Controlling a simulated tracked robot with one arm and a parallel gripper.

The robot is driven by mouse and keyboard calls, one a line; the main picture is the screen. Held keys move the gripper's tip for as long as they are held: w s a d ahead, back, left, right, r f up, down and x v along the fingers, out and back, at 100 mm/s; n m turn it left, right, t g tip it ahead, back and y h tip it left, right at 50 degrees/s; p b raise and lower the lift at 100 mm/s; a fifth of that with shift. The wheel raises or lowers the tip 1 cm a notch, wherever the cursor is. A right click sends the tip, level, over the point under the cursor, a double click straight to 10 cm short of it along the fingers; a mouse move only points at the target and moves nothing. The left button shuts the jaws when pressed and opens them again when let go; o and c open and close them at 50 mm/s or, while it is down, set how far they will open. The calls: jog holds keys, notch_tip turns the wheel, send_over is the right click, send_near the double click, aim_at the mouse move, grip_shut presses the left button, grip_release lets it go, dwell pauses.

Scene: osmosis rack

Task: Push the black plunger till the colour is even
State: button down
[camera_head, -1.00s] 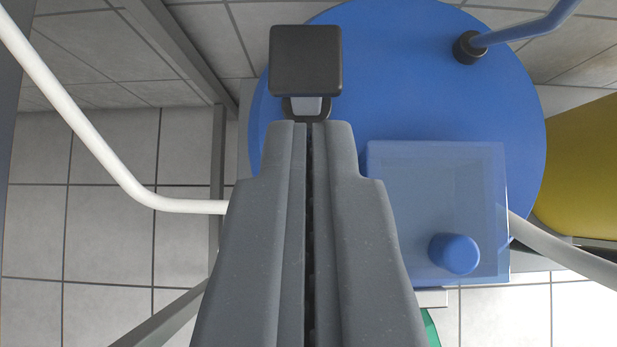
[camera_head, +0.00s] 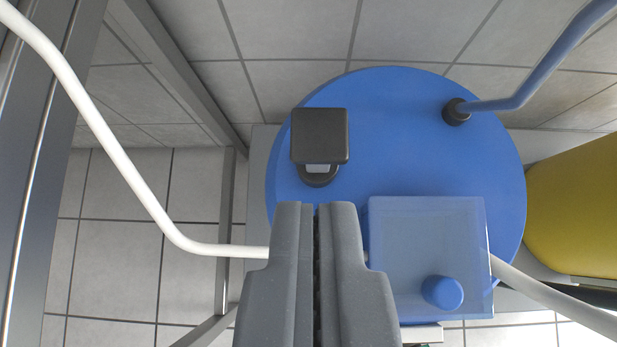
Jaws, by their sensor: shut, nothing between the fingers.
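The black plunger (camera_head: 320,136) is a square black cap on a short stem with a grey patch, standing on top of the round blue tank (camera_head: 400,120). My gripper (camera_head: 316,206) is shut and empty. Its tips are just below the plunger in the picture, with a small gap of blue between them. The clear blue box (camera_head: 430,230) is to the right of my fingers, with a blue knob (camera_head: 442,292) at its lower edge. Whether the colour in the box is even is hard to tell. My fingers hide part of the tank's near edge.
A white pipe (camera_head: 130,170) curves in from the left behind my fingers, and another (camera_head: 560,297) leaves to the lower right. A blue pipe (camera_head: 540,75) meets the tank at a black fitting. A yellow tank (camera_head: 580,205) stands at right. Grey frame bars (camera_head: 165,60) run at left.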

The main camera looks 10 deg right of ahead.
jog(key=shift+w+a+r, duration=0.1)
jog(key=shift+r, duration=0.7)
jog(key=b, duration=0.1)
send_over(312, 118)
jog(key=s, duration=0.3)
jog(key=f, duration=0.4)
jog(key=a+f, duration=0.1)
jog(key=f, duration=0.2)
jog(key=shift+f, duration=0.1)
notch_tip(312, 118, down, 2)
jog(key=shift+w+f+b, duration=0.1)
jog(key=shift+w+b, duration=0.05)
jog(key=shift+b, duration=0.35)
jog(key=shift+f, duration=0.85)
